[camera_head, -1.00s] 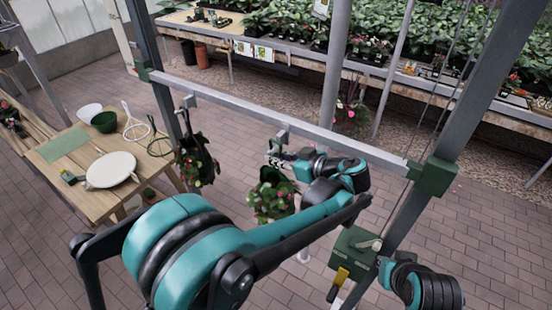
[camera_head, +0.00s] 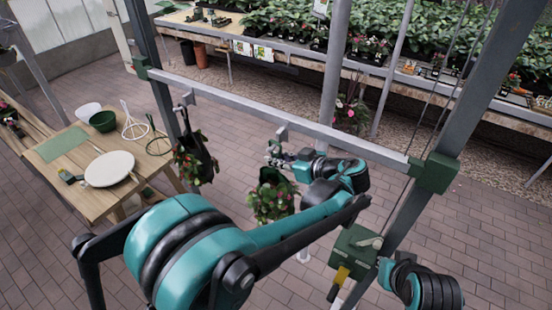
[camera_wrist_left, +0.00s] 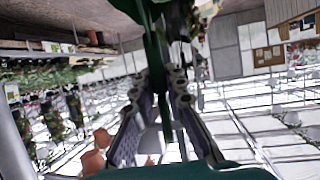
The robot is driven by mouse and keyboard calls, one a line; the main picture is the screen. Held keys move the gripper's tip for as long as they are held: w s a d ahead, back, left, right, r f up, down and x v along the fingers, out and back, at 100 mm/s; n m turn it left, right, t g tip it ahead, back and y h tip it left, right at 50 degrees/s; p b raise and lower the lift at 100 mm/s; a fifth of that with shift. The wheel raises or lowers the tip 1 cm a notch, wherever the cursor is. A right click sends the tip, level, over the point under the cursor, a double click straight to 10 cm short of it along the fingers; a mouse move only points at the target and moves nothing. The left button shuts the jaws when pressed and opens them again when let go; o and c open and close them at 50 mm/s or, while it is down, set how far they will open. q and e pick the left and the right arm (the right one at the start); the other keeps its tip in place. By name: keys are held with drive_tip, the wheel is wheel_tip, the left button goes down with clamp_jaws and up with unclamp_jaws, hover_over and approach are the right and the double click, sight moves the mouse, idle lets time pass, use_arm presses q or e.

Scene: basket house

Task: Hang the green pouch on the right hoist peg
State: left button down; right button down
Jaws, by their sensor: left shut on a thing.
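The green pouch (camera_head: 265,176), with a leafy, red-flowered plant spilling from it, hangs below my left gripper (camera_head: 274,156) in the head view. My left gripper is shut on the upper part of the pouch, just below the right hoist peg (camera_head: 282,132). The peg hangs from the grey beam (camera_head: 300,120). I cannot tell whether the pouch's loop touches the peg. In the left wrist view, dark green material (camera_wrist_left: 154,50) runs down to my left gripper's fingers (camera_wrist_left: 177,85).
Another planted pouch (camera_head: 207,160) hangs on the left peg (camera_head: 187,98). A wooden table (camera_head: 98,205) at left holds a white plate, bowls and wire hangers. A winch box (camera_head: 356,246) with a yellow handle (camera_head: 340,275) sits on the right post. Plant benches line the back.

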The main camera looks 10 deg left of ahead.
use_arm(q)
drive_tip(key=shift+r, duration=0.1)
drive_tip(key=c, duration=1.5)
unclamp_jaws()
drive_tip(key=shift+o, duration=0.2)
drive_tip(key=shift+s, duration=0.1)
drive_tip(key=v, duration=1.2)
drive_tip(key=s+a+f+m+g+h+b, duration=0.1)
drive_tip(key=s+a+f+m+h+b, duration=0.1)
drive_tip(key=a+f+m+b, duration=0.3)
drive_tip(key=s+a+f+g+h+b, duration=0.1)
drive_tip(key=s+a+f+h+b, duration=0.2)
drive_tip(key=a+f, duration=0.45)
drive_tip(key=s+a+f+m+t+h+b, duration=0.1)
drive_tip(key=s+f+m+h+b, duration=0.2)
drive_tip(key=f, duration=0.6)
drive_tip(key=s+a+f+m+t+h+b, duration=0.1)
drive_tip(key=s+f+m+h+b, duration=0.2)
drive_tip(key=s+f+b, duration=0.5)
drive_tip(key=shift+f+m+h, duration=0.4)
drive_tip(key=shift+f+m, duration=0.1)
drive_tip(key=shift+f, duration=0.3)
